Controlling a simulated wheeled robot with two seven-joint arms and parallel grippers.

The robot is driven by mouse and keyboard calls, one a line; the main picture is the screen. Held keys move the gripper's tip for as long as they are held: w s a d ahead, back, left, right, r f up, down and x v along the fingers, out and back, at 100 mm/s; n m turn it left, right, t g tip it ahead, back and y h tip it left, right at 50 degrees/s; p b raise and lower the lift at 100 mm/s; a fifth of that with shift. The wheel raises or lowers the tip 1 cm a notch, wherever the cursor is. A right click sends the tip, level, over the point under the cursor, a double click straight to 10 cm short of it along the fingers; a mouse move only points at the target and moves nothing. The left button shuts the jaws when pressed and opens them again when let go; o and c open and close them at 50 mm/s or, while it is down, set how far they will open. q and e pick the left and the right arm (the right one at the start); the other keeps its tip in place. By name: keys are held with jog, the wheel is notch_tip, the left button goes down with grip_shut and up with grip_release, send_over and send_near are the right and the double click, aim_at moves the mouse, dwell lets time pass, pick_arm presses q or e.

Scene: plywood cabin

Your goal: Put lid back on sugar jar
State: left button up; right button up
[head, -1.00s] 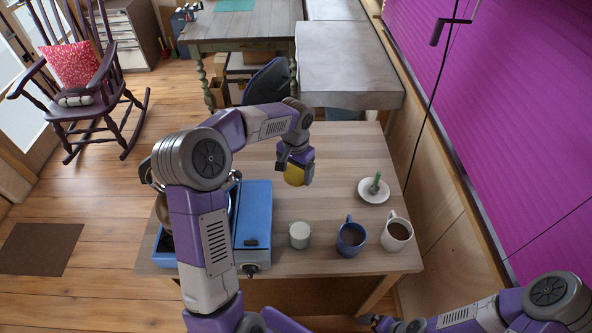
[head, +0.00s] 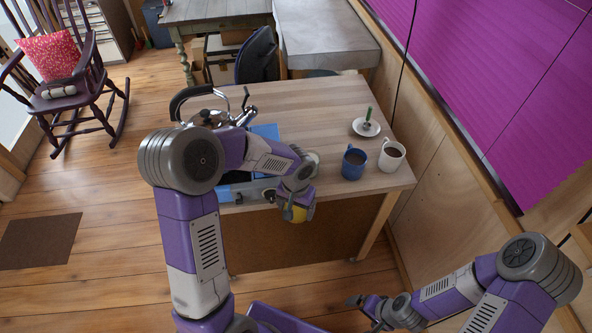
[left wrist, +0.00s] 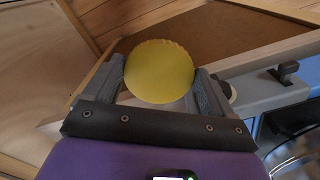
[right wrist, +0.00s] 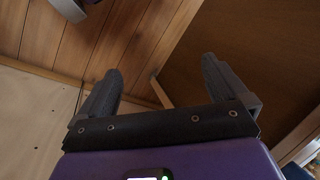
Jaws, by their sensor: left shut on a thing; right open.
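A round yellow lid (head: 298,215) is held in my left gripper (head: 296,205), in front of the table's front edge. In the left wrist view the yellow disc (left wrist: 158,71) sits between the two fingers, which are shut on it. A small pale jar (head: 314,157), likely the sugar jar, stands on the table near the front edge, just behind my left wrist. The wrist hides most of it and its contents cannot be seen. My right gripper (head: 368,302) is low at the front right, away from the table. Its fingers are apart and empty in the right wrist view (right wrist: 165,75).
A blue mug (head: 354,164) and a white mug (head: 391,156) stand right of the jar. A blue stove (head: 266,132) with a kettle (head: 200,112) is at left, partly behind my arm. The table's middle back is clear.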

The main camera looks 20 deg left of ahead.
pick_arm(q)
notch_tip(320, 180, down, 9)
jog(key=s+d+b, duration=0.1)
jog(key=s+b, duration=0.1)
jog(key=b, duration=0.5)
jog(key=shift+d+f, duration=0.15)
jog(key=shift+d, duration=0.1)
jog(key=shift+s, duration=0.1)
